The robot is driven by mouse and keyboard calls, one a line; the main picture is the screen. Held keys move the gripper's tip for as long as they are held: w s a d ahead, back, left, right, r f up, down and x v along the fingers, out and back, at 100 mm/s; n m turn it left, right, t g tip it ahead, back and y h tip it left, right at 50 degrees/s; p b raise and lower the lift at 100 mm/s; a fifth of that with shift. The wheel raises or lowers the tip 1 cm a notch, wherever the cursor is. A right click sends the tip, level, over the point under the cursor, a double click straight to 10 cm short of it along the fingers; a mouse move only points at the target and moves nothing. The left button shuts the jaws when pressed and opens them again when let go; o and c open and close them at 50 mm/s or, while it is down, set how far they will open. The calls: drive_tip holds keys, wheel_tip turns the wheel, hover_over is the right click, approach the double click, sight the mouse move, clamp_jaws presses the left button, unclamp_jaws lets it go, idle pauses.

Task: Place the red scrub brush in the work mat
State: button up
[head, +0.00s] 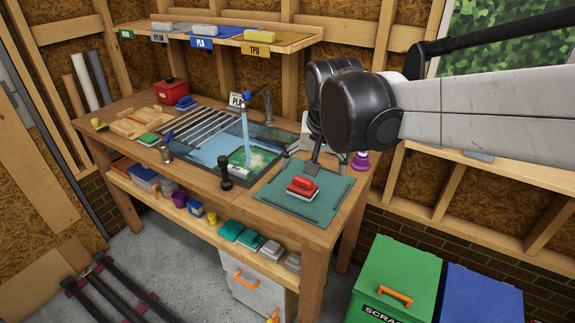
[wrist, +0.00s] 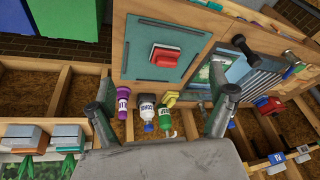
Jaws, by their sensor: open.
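The red scrub brush (head: 302,186) lies on the teal work mat (head: 330,207) at the right end of the workbench. The wrist view shows the brush (wrist: 165,53) on the mat (wrist: 137,35) too, with bare mat around it. My gripper (wrist: 167,92) is open, with nothing between its fingers. In the head view, my gripper (head: 313,163) is behind the brush, toward the back of the mat and partly hidden by my arm. The brush is apart from the fingers in the wrist view.
A sink (head: 265,160) with running water is left of the mat. A black-handled tool (head: 225,172) stands at the bench front. Several bottles, including a purple one (wrist: 123,103), stand behind the mat. A green bin (head: 398,272) and a blue bin (head: 485,297) are at right.

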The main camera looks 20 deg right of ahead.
drive_tip(key=s+a+f+n+t, duration=0.2)
drive_tip(key=s+n, duration=0.2)
drive_tip(key=s, duration=1)
drive_tip(key=shift+t+y, duration=0.3)
drive_tip(key=shift+t, duration=0.1)
drive_tip(key=shift+f, duration=0.1)
idle(0.3)
